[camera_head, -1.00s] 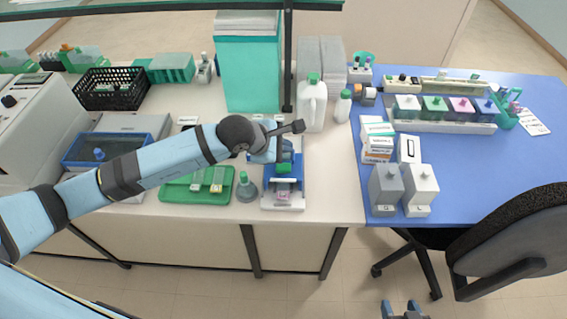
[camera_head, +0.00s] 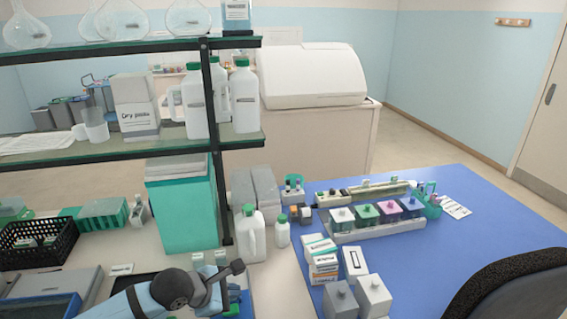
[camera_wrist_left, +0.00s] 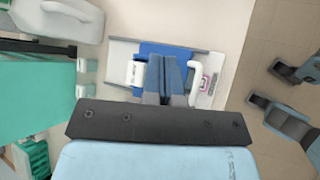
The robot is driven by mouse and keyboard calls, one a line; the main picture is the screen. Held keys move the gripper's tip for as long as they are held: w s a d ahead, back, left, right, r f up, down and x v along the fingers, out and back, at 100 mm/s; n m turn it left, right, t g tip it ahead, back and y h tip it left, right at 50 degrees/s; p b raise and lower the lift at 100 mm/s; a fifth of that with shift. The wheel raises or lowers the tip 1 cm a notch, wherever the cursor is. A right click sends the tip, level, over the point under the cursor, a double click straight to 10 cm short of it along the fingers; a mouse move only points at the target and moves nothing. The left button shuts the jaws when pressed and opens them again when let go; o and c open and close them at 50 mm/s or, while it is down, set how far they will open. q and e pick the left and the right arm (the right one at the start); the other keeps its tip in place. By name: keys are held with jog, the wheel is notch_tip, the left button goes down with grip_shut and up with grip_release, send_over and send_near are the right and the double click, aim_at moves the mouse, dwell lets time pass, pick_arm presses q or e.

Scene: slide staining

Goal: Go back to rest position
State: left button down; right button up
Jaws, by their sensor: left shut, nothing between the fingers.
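My left gripper is shut and empty. In the left wrist view its fingertips (camera_wrist_left: 166,75) are together above a blue-and-white bench device (camera_wrist_left: 120,52). A small pink-marked piece (camera_wrist_left: 205,83) lies at the device's right end. In the head view my left arm comes in at the bottom, and its fingers are mostly hidden by the wrist. My right gripper (camera_wrist_left: 271,86) shows at the right of the left wrist view, over the floor, with its fingers apart. The head view does not show it.
A shelf (camera_head: 130,150) with bottles stands behind my left arm. A teal box (camera_head: 180,210), a white jug (camera_head: 250,236) and a small bottle (camera_head: 282,232) are near it. Staining jars (camera_head: 388,208) and small boxes (camera_head: 322,262) stand on the blue mat. A chair (camera_head: 510,290) is at right.

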pick_arm(q)
jog(key=s+d+r+n+t+h, duration=0.2)
jog(key=s+d+n+h, duration=0.7)
jog(key=n, duration=0.5)
jog(key=s+a+f+n+y, duration=0.4)
jog(key=f+n, duration=0.2)
jog(key=n, duration=0.5)
jog(key=s+a+f+n+t+y, duration=0.1)
jog(key=s+a+f+n+y, duration=0.3)
jog(key=f+n, duration=0.3)
jog(key=s+a+f+n+t+y, duration=0.1)
jog(key=s+a+f+n+y, duration=0.3)
jog(key=n, duration=1.3)
notch_tip(320, 180, down, 3)
jog(key=shift+s+a+r+y, duration=0.15)
jog(key=shift+s+a+y, duration=0.15)
jog(key=shift+s+a, duration=0.75)
